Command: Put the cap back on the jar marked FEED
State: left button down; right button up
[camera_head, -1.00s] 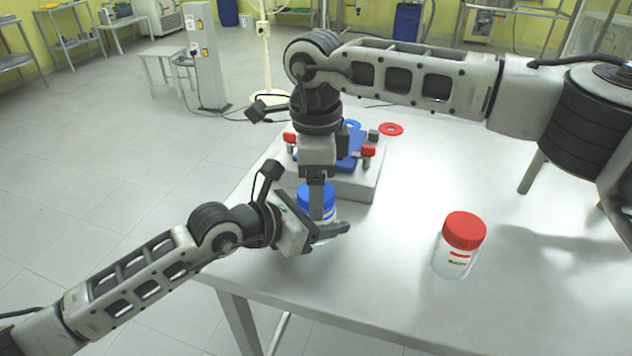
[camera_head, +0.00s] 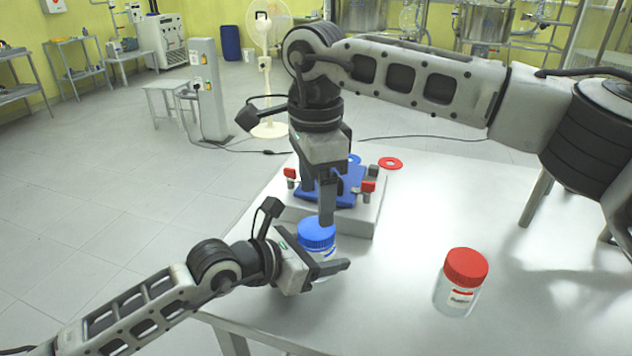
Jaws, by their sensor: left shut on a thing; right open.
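A clear jar (camera_head: 325,258) with a blue cap (camera_head: 316,234) stands near the table's front-left edge. The cap sits on the jar's mouth; whether it is screwed tight I cannot tell. My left gripper (camera_head: 322,264) is shut around this jar's body from the left. My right gripper (camera_head: 321,206) points down and is open just above the blue cap, empty, with one fingertip overlapping the cap's rear edge in the picture. A second clear jar (camera_head: 455,299) with a red cap (camera_head: 466,267) stands apart to the right. The label lettering is too small to read.
Behind the held jar stands a light block (camera_head: 352,219) with a blue fixture (camera_head: 340,188) and red-topped clamps on it. A red ring (camera_head: 390,163) lies flat behind it. The table (camera_head: 400,240) is clear between the two jars.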

aim_at(316, 227)
notch_tip(316, 227, up, 2)
jog(key=n, duration=0.6)
jog(key=shift+r, duration=0.15)
jog(key=shift+f, duration=4.05)
jog(key=c, duration=1)
